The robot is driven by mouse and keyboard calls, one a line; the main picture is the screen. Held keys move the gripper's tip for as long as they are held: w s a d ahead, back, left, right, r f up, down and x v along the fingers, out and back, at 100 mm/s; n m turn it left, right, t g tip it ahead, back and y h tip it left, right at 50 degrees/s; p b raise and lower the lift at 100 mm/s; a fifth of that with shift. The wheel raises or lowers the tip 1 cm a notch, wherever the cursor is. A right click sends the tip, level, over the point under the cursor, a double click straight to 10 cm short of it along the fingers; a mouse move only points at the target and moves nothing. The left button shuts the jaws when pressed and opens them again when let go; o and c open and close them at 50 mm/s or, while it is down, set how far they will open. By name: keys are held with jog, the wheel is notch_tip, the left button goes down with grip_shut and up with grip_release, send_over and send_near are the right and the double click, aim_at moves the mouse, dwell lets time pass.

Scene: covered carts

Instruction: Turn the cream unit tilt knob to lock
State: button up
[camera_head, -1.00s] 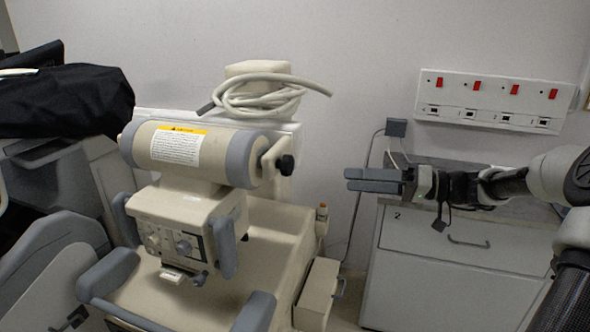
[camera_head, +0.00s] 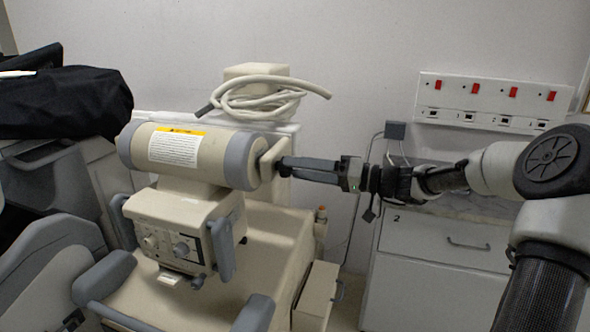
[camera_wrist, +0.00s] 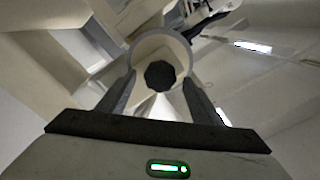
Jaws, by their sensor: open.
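The cream unit (camera_head: 190,215) has a horizontal cylinder head (camera_head: 145,150) with grey end bands. Its dark tilt knob is at the cylinder's right end; in the head view my gripper (camera_head: 283,165) hides most of it. In the wrist view the black, lobed knob (camera_wrist: 160,74) shows between my two open fingers (camera_wrist: 158,92), with the round cylinder end (camera_wrist: 176,38) behind it. The fingers stand on either side of the knob. I cannot tell whether they touch it.
A coiled cream hose (camera_head: 262,100) lies on the unit behind the cylinder. Black cloth (camera_head: 65,102) covers a cart at left. A drawer cabinet (camera_head: 440,265) stands under my arm at right. A wall panel with red switches (camera_head: 485,103) is behind it.

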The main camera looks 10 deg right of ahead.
jog(key=shift+x, duration=0.8)
jog(key=c, duration=1.1)
jog(key=shift+m, duration=0.3)
jog(key=shift+m+p, duration=6.15)
jog(key=shift+m, duration=2.45)
